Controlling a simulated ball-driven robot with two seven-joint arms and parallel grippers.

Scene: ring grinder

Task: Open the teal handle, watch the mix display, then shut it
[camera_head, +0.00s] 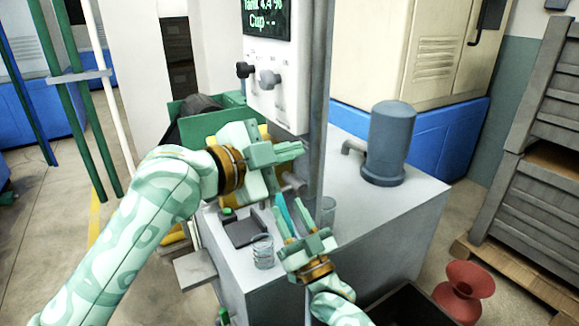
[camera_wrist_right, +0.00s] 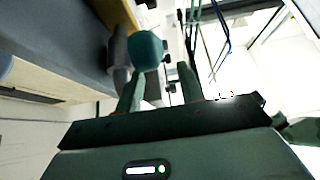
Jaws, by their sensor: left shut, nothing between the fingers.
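The mix display (camera_head: 265,18) is dark with green text at the top of the white panel; it reads about "Tank 4.4 %" and "Cup --", its top cut off. A bright teal piece (camera_head: 282,209), which looks like the teal handle, shows partly behind my right gripper (camera_head: 294,213). In the right wrist view the rounded teal end of the handle (camera_wrist_right: 147,51) stands just beyond the fingertips. My right gripper (camera_wrist_right: 162,72) is open, with nothing visible between its fingers. My left gripper (camera_head: 301,150) is shut and empty in front of the column below the panel.
Two knobs, one black (camera_head: 243,70) and one grey (camera_head: 268,78), stick out of the panel. A clear glass (camera_head: 328,211), a ribbed clear cup (camera_head: 263,252) and a dark tray (camera_head: 242,230) stand on the grey cabinet. A blue-grey cylinder (camera_head: 389,145) stands behind them.

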